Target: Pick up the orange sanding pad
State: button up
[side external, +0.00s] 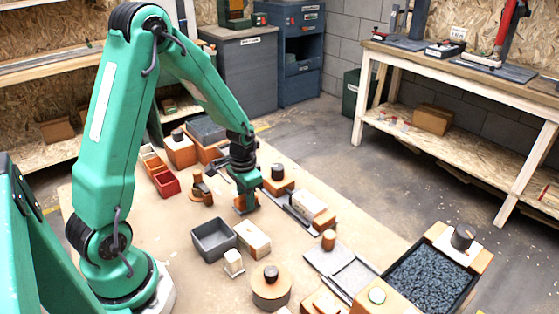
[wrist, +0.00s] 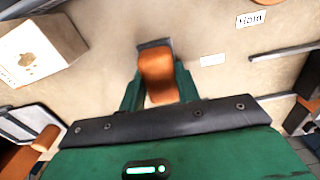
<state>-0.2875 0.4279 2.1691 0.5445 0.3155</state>
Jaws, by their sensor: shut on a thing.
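The orange sanding pad (wrist: 157,75) is a small block with a rounded orange top and a dark grey edge at its far end. In the wrist view it sits between the two green fingers of my gripper (wrist: 158,90), which are shut on it. In the side view my gripper (side external: 245,198) points down at the middle of the table, with the orange pad (side external: 243,209) low between its fingers. I cannot tell whether the pad touches the table.
A grey open bin (side external: 214,240) and a pale box (side external: 252,238) stand in front of my gripper. A block with a black knob (side external: 278,180) is close on the right. A red tray (side external: 166,184) lies to the left. A dark gravel tray (side external: 428,280) is at the front right.

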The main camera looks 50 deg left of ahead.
jog(key=shift+r, duration=0.15)
jog(key=shift+r, duration=0.8)
notch_tip(320, 180, up, 2)
jog(key=shift+r, duration=0.1)
jog(key=s+d+r, duration=0.3)
jog(key=d+r, duration=0.4)
jog(key=d, duration=0.4)
jog(key=shift+d, duration=0.2)
jog(key=shift+o, duration=1.4)
jog(key=shift+c, duration=0.9)
jog(key=w+d+r, duration=0.2)
jog(key=w, duration=1.2)
jog(key=shift+w+d, duration=0.2)
jog(key=shift+w, duration=0.15)
